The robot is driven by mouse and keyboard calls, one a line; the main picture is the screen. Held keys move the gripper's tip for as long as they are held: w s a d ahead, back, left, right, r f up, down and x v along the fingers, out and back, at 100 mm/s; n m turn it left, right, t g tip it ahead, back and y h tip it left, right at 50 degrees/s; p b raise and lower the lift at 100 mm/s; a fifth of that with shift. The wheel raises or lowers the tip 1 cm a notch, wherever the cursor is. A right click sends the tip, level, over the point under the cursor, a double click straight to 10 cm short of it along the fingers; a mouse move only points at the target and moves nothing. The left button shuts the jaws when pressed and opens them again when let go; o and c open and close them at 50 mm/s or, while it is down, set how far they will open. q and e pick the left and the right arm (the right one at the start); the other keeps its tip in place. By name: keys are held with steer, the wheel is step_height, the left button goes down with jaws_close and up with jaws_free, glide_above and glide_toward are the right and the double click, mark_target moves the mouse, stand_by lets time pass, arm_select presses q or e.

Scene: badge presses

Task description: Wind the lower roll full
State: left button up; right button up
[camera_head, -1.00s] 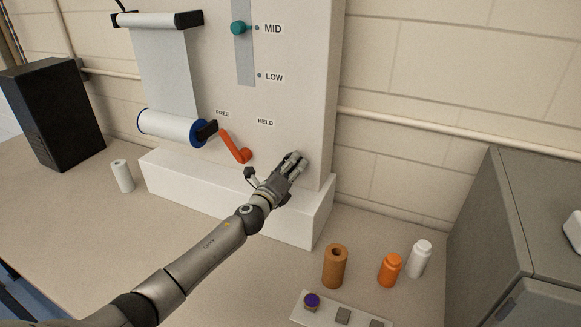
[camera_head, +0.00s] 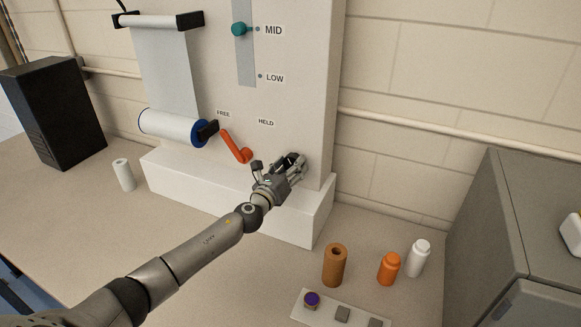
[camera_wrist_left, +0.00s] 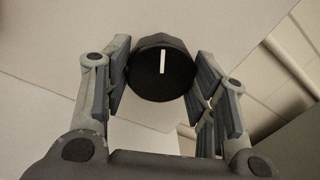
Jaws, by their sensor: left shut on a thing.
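The lower roll (camera_head: 170,125) is white with a blue end flange and hangs on the left of the pale panel (camera_head: 300,60). A white web (camera_head: 165,75) runs from it up to the upper roller (camera_head: 160,20). My left gripper (camera_head: 295,165) is at the lower right of the panel. In the left wrist view, its fingers (camera_wrist_left: 160,90) are on both sides of a round black knob (camera_wrist_left: 150,80) with a white mark pointing up in the picture. It is shut on this knob. An orange lever (camera_head: 234,146) slants up left toward the FREE label. My right gripper is out of view.
A teal slider (camera_head: 239,29) sits by the MID label. A brown cylinder (camera_head: 334,265), orange bottle (camera_head: 388,269) and white bottle (camera_head: 418,259) stand on the right of the table. A white cylinder (camera_head: 123,175) and black box (camera_head: 52,115) are at the left.

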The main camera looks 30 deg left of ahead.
arm_select(q)
steer(key=o, duration=1)
steer(key=shift+o, duration=0.2)
steer(key=s, duration=1.2)
steer(key=shift+f, duration=0.15)
